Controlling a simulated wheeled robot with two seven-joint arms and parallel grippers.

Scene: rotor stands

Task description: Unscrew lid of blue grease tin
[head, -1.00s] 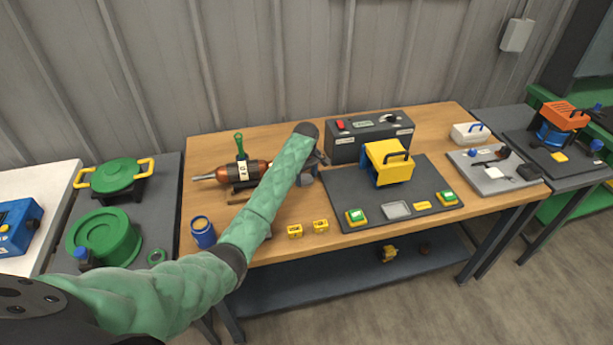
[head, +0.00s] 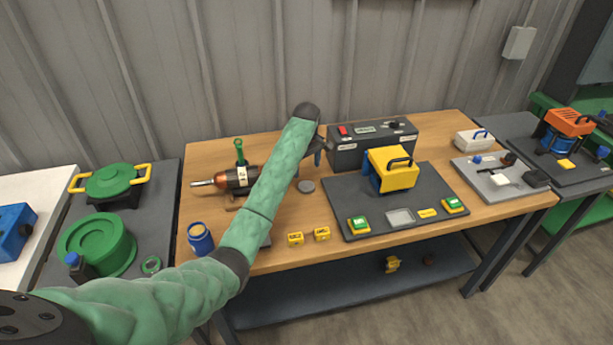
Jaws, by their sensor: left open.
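The blue grease tin (head: 201,241) stands upright at the front left of the wooden table. Its top shows a yellowish rim, and no grey lid sits on it. A grey round disc that looks like the lid (head: 306,186) lies flat on the table, left of the dark mat. My left gripper (head: 318,156) is open, just above and beyond the disc and apart from it. It is partly hidden behind my green-sleeved left arm. My right gripper is out of view.
A motor-like rotor (head: 232,178) on a stand lies left of my arm. A dark control box (head: 372,145) stands behind the mat (head: 345,205), which bears a yellow unit (head: 392,169). Two small yellow blocks (head: 308,237) sit near the front edge.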

